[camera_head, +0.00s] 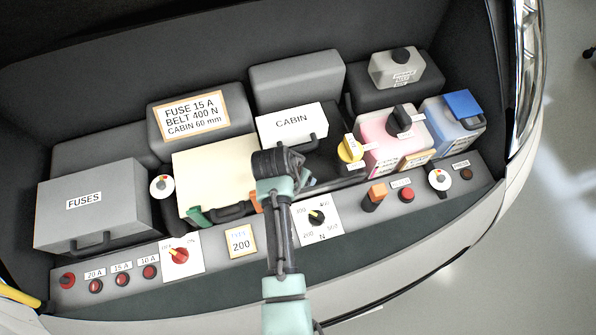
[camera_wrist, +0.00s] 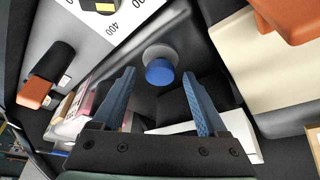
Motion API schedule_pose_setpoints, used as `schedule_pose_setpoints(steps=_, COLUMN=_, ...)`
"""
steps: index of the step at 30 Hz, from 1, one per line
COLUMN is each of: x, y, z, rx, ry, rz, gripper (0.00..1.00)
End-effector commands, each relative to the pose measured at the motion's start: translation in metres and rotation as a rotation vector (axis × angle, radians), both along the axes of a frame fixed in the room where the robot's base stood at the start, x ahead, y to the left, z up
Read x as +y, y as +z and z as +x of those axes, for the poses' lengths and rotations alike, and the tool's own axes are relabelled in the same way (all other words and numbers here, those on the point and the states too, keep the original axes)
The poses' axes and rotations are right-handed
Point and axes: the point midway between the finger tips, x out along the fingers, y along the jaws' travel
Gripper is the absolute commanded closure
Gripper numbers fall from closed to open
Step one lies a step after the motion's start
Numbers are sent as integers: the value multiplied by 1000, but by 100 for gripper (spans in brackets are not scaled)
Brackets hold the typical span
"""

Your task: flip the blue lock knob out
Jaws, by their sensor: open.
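The blue lock knob (camera_wrist: 161,71) shows in the wrist view on a round grey base, on a dark surface beside the grey panel strip. My gripper (camera_wrist: 158,78) is open, its two blue fingers spread on the left and right of the knob in that picture. Whether the fingertips are level with the knob or short of it I cannot tell; no contact is visible. In the head view my arm covers that spot, and the knob is hidden behind it near the CABIN box (camera_head: 291,124).
A dial (camera_head: 316,216) marked in N and an orange-topped lever (camera_head: 376,195) sit on the front panel. The cream box (camera_head: 215,170) stands left of my arm. A yellow knob (camera_head: 350,149), a pink tank (camera_head: 385,140) and a blue-capped tank (camera_head: 452,125) stand to the right.

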Motion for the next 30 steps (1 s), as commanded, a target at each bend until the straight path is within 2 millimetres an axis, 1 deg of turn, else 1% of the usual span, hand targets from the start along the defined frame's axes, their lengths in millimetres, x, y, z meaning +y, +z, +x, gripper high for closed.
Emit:
schedule_pose_setpoints(steps=1, x=0, y=0, z=0, rx=0, ry=0, rz=0, gripper=26)
schedule_pose_setpoints(steps=2, x=0, y=0, z=0, rx=0, ry=0, rz=0, gripper=31)
schedule_pose_setpoints(steps=3, x=0, y=0, z=0, rx=0, ry=0, rz=0, gripper=39)
schedule_pose_setpoints(steps=5, x=0, y=0, z=0, rx=0, ry=0, rz=0, gripper=49)
schedule_pose_setpoints(steps=6, x=0, y=0, z=0, rx=0, ry=0, rz=0, gripper=57)
schedule_pose_setpoints(steps=8, x=0, y=0, z=0, rx=0, ry=1, rz=0, gripper=67)
schedule_pose_setpoints(steps=9, x=0, y=0, z=0, rx=0, ry=1, rz=0, gripper=75)
schedule_pose_setpoints(steps=13, x=0, y=0, z=0, rx=0, ry=1, rz=0, gripper=98)
schedule_pose_setpoints(steps=14, x=0, y=0, z=0, rx=0, ry=1, rz=0, gripper=100)
schedule_pose_setpoints(steps=30, x=0, y=0, z=0, rx=0, ry=1, rz=0, gripper=100)
